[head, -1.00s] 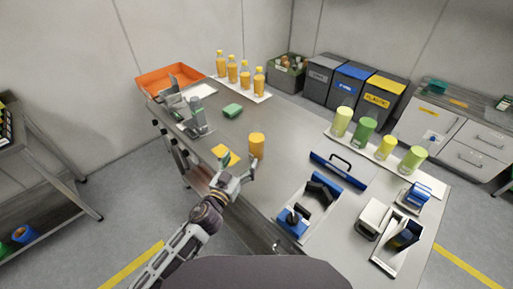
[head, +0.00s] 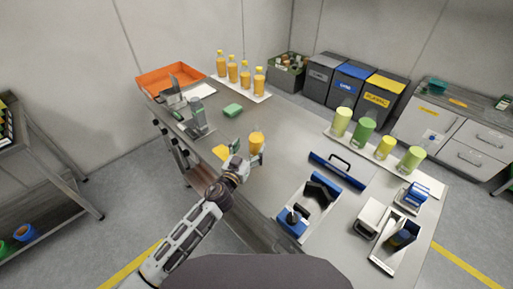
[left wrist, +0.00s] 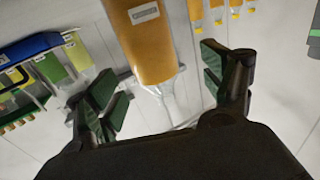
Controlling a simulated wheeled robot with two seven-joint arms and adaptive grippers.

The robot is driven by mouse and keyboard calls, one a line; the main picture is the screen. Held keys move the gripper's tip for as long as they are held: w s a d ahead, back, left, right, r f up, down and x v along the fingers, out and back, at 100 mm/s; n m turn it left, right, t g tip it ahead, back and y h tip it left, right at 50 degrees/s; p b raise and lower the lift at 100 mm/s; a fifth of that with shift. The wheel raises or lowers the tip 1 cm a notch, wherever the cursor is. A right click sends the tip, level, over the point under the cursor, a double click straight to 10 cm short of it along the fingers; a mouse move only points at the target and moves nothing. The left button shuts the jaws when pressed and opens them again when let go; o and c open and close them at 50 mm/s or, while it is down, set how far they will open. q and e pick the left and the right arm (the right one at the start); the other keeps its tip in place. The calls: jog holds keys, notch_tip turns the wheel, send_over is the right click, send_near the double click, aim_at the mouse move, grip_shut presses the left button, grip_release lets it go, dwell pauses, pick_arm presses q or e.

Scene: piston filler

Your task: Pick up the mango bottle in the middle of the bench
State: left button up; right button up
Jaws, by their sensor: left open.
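The mango bottle (head: 257,141), orange with a clear upper part, stands in the middle of the bench (head: 290,140). My left gripper (head: 249,155) is open at the near side of the bottle and covers its lower part in the head view. In the left wrist view the bottle (left wrist: 155,45) appears upside down, with a small grey label and a clear neck. The open fingers of the left gripper (left wrist: 168,92) are on either side of the neck, with gaps visible. I cannot tell whether the bottle's base touches the bench. My right gripper is not in view.
A yellow pad (head: 221,152) lies left of the bottle, and a green block (head: 232,110) lies behind it. Grey devices (head: 196,118) stand at left. Several orange bottles (head: 245,77) stand at the back.

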aim_at(253, 145)
pick_arm(q)
jog(key=shift+w, duration=0.1)
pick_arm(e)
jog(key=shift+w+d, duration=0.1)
pick_arm(q)
jog(key=shift+w+d, duration=0.3)
jog(key=shift+w, duration=0.05)
jog(key=shift+w+d+r+p, duration=0.1)
jog(key=shift+w+d+p, duration=0.25)
jog(key=shift+w, duration=0.2)
jog(key=shift+w+d, duration=0.45)
jog(key=shift+w, duration=0.15)
jog(key=shift+x, duration=0.8)
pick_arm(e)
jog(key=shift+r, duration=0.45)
pick_arm(q)
jog(key=shift+c, duration=0.5)
